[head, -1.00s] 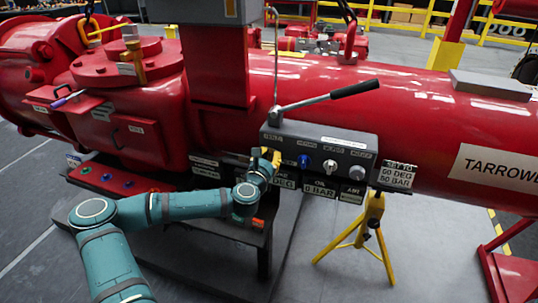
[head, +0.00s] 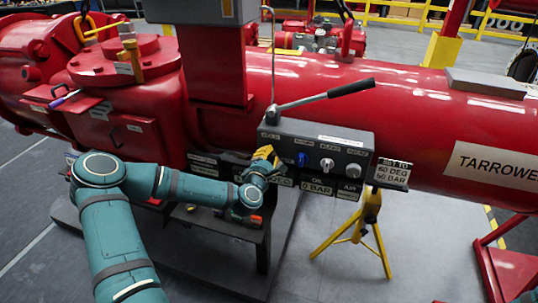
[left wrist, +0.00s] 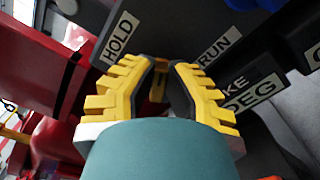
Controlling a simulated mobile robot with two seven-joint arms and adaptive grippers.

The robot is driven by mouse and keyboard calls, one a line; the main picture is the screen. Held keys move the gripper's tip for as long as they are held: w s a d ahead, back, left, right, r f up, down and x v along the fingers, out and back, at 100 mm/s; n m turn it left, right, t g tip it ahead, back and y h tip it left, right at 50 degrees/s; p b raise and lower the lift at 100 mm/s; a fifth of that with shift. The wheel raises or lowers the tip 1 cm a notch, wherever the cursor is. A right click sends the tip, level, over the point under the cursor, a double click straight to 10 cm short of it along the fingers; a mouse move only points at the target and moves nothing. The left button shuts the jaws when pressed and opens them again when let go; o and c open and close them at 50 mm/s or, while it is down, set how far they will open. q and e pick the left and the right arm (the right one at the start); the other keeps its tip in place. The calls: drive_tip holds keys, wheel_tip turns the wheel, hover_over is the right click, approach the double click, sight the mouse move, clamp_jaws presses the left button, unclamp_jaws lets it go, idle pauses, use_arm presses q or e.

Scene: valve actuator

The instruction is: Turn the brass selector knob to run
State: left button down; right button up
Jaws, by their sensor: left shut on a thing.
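A dark grey control box (head: 318,138) is fixed to the side of the red actuator. My left gripper (head: 265,154) has yellow fingers and is at the box's left end. In the left wrist view its fingers (left wrist: 162,75) are closed around the brass selector knob (left wrist: 158,87), of which only a small part shows between them. The HOLD label (left wrist: 120,38) is to the upper left of the fingers and the RUN label (left wrist: 218,46) to the upper right. The knob's pointing direction is hidden. My right gripper is not in view.
A blue knob (head: 302,159) and a pale knob (head: 327,164) sit to the right on the same box. A lever with a black handle (head: 351,88) extends above it. Setting plates hang below. A yellow stand (head: 362,222) is under the right end.

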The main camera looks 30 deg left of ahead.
use_arm(q)
drive_tip(key=shift+f+m+b, duration=0.1)
drive_tip(key=shift+m+b, duration=0.25)
drive_tip(key=shift+m, duration=1.95)
drive_tip(key=c, duration=1)
unclamp_jaws()
drive_tip(key=shift+s+f, duration=0.1)
drive_tip(key=v, duration=1.1)
drive_tip(key=shift+s+d, duration=0.25)
drive_tip(key=shift+s, duration=0.1)
